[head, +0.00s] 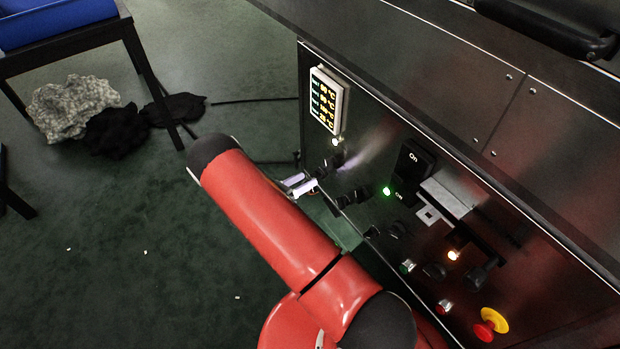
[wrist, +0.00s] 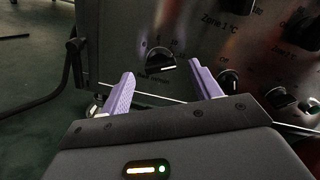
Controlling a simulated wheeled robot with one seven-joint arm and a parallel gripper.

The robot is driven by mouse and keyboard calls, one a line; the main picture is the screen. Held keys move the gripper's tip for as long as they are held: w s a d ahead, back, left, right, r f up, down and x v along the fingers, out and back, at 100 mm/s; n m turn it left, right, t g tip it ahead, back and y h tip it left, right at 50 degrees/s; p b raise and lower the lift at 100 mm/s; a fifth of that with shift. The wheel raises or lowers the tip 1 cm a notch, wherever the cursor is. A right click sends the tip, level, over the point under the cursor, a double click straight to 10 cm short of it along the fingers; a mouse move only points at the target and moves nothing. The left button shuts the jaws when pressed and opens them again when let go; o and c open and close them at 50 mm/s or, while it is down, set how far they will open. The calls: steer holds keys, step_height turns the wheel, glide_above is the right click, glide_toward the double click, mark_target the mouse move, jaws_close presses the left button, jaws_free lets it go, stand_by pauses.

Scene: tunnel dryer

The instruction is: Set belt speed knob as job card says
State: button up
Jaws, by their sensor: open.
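In the wrist view, a black knob (wrist: 160,60) with a pale pointer line sits on the dark panel, with scale numbers around it and a label too blurred to read surely. Its pointer looks turned to the right. My gripper (wrist: 162,76) is open, its two lilac fingers to the left and right of the knob in the picture, apart from it and empty. In the head view my gripper (head: 299,186) is at the panel's lower left end, partly hidden by my red arm. A pale plate (head: 450,194) hangs on the panel; I cannot read any job card.
The dryer panel also holds zone knobs (wrist: 229,80), a lit display (head: 326,100), an On/Off switch (head: 412,165), lit buttons and a red emergency stop (head: 490,325). A table with a blue bin (head: 55,20) and dark and grey heaps stand at left.

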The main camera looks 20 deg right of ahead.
mark_target(317, 175)
steer(key=shift+w+d, duration=0.15)
steer(key=shift+d, duration=0.6)
steer(key=shift+w+d, duration=0.15)
steer(key=shift+d, duration=0.55)
steer(key=c, duration=1)
